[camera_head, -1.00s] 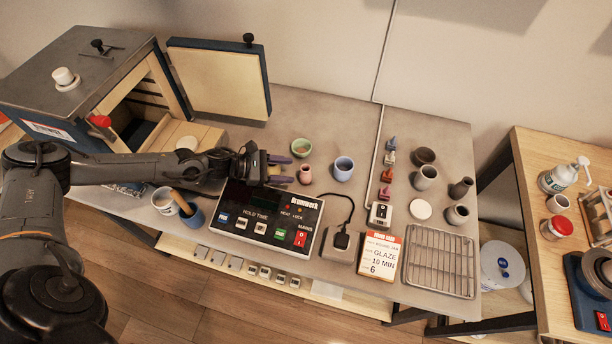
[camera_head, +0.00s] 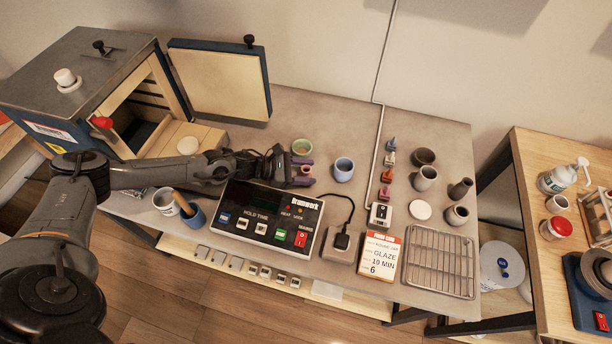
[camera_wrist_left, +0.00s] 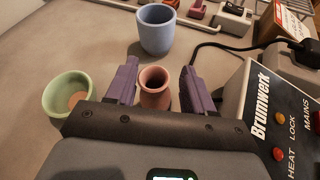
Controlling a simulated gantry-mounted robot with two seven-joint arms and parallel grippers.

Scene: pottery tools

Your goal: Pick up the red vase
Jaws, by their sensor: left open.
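The small red vase (camera_head: 306,170), a pinkish-red pot with a narrow neck, stands upright on the table behind the control box. My left gripper (camera_head: 303,171) is open, with its two purple fingers on either side of the vase. In the left wrist view the vase (camera_wrist_left: 154,90) stands between the spread fingers (camera_wrist_left: 158,68), with small gaps visible on both sides. Its lower part is hidden by the gripper body there. My right gripper is not in view.
A green bowl (camera_head: 301,147) stands close behind the far finger. A blue cup (camera_head: 343,168) is to the right of the vase. The Brumwerk control box (camera_head: 265,219) lies just in front. An open kiln (camera_head: 95,80) is at the left.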

